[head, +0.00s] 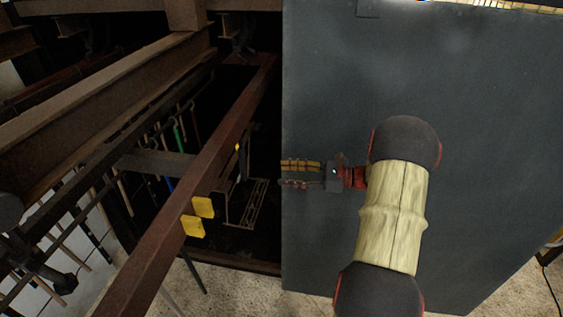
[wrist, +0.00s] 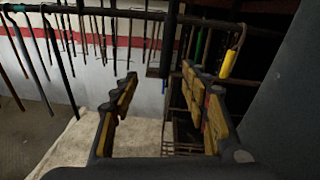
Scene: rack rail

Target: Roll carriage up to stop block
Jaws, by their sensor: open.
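A long rusty rail (head: 215,150) runs diagonally from the lower left to the upper middle of the head view. A dark metal frame with a wire rack (head: 242,205) is beside the rail, just beyond these blocks. I cannot tell for sure which parts are the carriage and the stop block. My gripper (head: 287,172) is to the right of the rail, in front of the grey panel. It is open, with nothing between its fingers in the wrist view (wrist: 160,80).
A large dark grey panel (head: 480,140) fills the right side. A heavy beam (head: 100,90) and hanging rods stand left of the rail. In the wrist view, a yellow hanging piece (wrist: 228,63) is beyond the right finger. Pale floor (wrist: 75,145) lies below.

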